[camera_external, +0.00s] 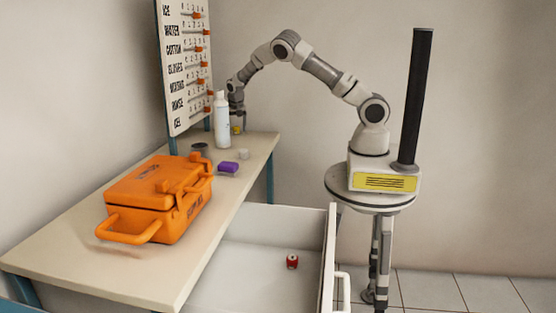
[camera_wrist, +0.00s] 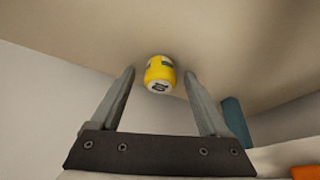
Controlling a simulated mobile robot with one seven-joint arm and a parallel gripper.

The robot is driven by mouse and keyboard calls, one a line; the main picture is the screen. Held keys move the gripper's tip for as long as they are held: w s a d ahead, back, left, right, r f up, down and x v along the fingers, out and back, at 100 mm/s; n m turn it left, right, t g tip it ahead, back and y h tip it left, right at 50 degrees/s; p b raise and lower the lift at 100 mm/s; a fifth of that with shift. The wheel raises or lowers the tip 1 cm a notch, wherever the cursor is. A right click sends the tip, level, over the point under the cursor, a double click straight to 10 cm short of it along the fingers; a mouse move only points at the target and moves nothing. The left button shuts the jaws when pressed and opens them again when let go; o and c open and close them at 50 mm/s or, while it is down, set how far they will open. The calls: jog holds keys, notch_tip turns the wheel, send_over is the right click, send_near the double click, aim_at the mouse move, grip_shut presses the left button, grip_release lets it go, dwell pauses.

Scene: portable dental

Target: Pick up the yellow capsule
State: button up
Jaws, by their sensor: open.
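The yellow capsule (camera_wrist: 159,73) shows in the wrist view as a small yellow cylinder with a pale end and a dark mark, on the pale tabletop. In the external view the yellow capsule (camera_external: 236,129) is a small yellow spot at the far end of the table, partly hidden by the white bottle and my arm. My gripper (camera_wrist: 160,78) is open, with one finger on each side of the capsule in the picture and a visible gap to both. In the external view my gripper (camera_external: 237,114) points down above the capsule. Whether it touches is not visible.
A white bottle (camera_external: 222,122) stands close to my gripper. An orange case (camera_external: 155,195), a purple block (camera_external: 228,167), a small white item (camera_external: 243,154) and a dark round item (camera_external: 199,147) are on the table (camera_external: 215,225). A labelled board (camera_external: 185,65) rises behind. An open drawer (camera_external: 255,270) holds a red capsule (camera_external: 292,261).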

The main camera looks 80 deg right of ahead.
grip_shut()
jog(key=shift+r, duration=0.1)
dwell(0.3)
